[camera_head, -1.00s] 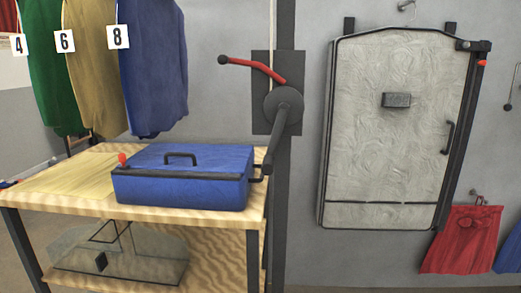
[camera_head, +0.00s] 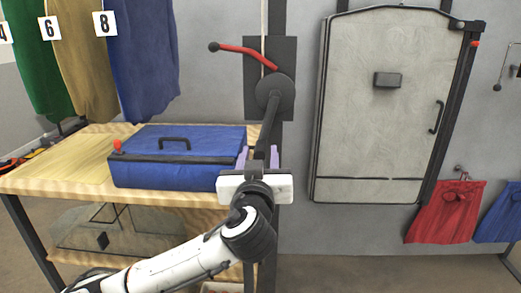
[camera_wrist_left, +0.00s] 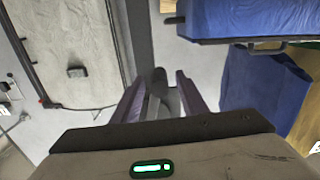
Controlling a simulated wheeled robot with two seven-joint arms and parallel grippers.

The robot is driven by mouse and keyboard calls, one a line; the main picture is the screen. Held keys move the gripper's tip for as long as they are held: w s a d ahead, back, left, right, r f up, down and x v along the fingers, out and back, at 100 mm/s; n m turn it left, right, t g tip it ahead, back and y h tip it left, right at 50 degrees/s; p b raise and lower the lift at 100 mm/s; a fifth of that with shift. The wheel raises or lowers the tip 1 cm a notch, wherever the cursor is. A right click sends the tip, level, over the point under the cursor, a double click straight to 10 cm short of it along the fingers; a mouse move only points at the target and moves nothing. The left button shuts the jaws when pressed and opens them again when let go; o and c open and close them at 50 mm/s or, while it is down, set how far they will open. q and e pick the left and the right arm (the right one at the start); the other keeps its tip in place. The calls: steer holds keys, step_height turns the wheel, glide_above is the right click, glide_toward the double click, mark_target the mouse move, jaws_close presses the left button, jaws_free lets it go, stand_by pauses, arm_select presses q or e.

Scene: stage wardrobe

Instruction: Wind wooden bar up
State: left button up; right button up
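The wooden bar is not in view. A winch with a round dark hub (camera_head: 274,90) sits on a dark plate on a post, with a rope running up from it. Its dark crank arm (camera_head: 268,125) hangs down, slightly left. A red lever with a black knob (camera_head: 245,52) sticks out left above the hub. My left gripper (camera_head: 258,158) is at the crank's lower end, its purple fingers apart on either side of it. In the left wrist view, a dark handle part (camera_wrist_left: 160,82) stands between the fingers with gaps visible. My right gripper is not in view.
A blue case (camera_head: 180,173) lies on a wooden table (camera_head: 60,170), close left of my gripper. Numbered garments (camera_head: 145,60) hang above it. A grey panel door (camera_head: 370,120) is on the wall at right, with a red garment (camera_head: 445,210) below.

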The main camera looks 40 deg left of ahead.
arm_select(q)
steer(key=shift+x, duration=1.2)
steer(key=shift+d, duration=0.1)
jaws_close()
steer(key=shift+s+a+r, duration=0.1)
steer(key=shift+a, duration=0.2)
